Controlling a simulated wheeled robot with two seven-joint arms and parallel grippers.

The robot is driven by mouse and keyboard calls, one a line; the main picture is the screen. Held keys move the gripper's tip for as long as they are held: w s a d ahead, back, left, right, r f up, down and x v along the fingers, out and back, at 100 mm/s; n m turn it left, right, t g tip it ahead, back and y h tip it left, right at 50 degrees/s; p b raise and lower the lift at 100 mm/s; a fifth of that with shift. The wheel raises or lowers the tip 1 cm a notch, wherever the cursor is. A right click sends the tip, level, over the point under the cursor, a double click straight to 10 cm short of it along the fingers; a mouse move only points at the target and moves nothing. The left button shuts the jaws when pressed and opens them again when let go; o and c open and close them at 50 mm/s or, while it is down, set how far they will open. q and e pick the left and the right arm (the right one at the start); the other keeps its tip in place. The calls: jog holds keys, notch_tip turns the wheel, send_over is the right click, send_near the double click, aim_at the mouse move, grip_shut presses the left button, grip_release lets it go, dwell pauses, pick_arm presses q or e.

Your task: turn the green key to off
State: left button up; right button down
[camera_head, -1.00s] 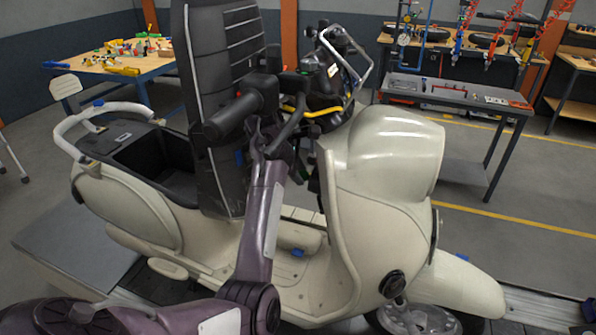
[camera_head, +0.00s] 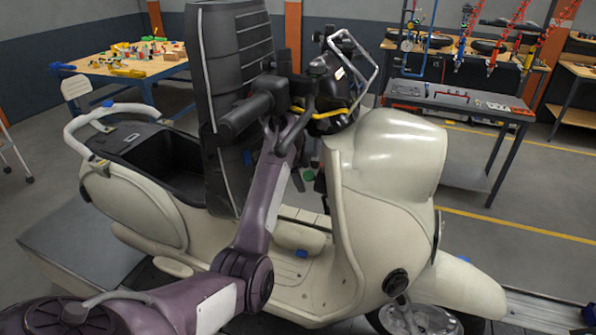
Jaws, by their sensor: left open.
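The cream scooter (camera_head: 395,165) stands side-on with its seat tipped up. A small green spot, apparently the green key (camera_head: 309,174), shows behind the front shield, below the handlebar. Its turn position is too small to tell. My left gripper (camera_head: 289,135) is open, at the end of the purple arm, just left of and above the green spot. The black handlebar grip (camera_head: 250,116) and its lever partly hide the fingers. I see no contact between gripper and key. My right gripper is not in view.
The raised black seat (camera_head: 228,60) stands upright close to the left of my gripper. A yellow cable (camera_head: 330,114) runs below the handlebar. A grey bench (camera_head: 455,98) and a wooden table (camera_head: 130,67) with small parts stand behind, apart from the scooter.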

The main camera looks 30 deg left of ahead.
aim_at(308, 174)
pick_arm(q)
jog(key=shift+w, duration=0.2)
jog(key=w+f+t, duration=0.1)
jog(key=w+t, duration=0.1)
jog(key=shift+f+m+t, duration=0.3)
jog(key=shift+f+t, duration=0.1)
jog(key=shift+d+t+y, duration=0.1)
jog(key=shift+t+y, duration=0.2)
jog(key=shift+s+f+t, duration=0.1)
jog(key=shift+s+t, duration=0.2)
jog(key=shift+t, duration=0.1)
jog(key=s+a+r+b, duration=0.2)
jog(key=s+r+b, duration=0.15)
jog(key=s, duration=1.05)
jog(key=s+d+f+m+g, duration=0.1)
jog(key=s+d+f+m, duration=0.2)
jog(key=d+f+m, duration=0.2)
jog(key=s+d+f+m+g+y+b, duration=0.1)
jog(key=s+d+f+m, duration=0.2)
jog(key=d+f+m, duration=0.2)
jog(key=s+d+f+m+g+y+b, duration=0.1)
jog(key=d+f+m, duration=0.4)
jog(key=f+m, duration=0.5)
notch_tip(308, 174, down, 5)
jog(key=shift+s, duration=0.9)
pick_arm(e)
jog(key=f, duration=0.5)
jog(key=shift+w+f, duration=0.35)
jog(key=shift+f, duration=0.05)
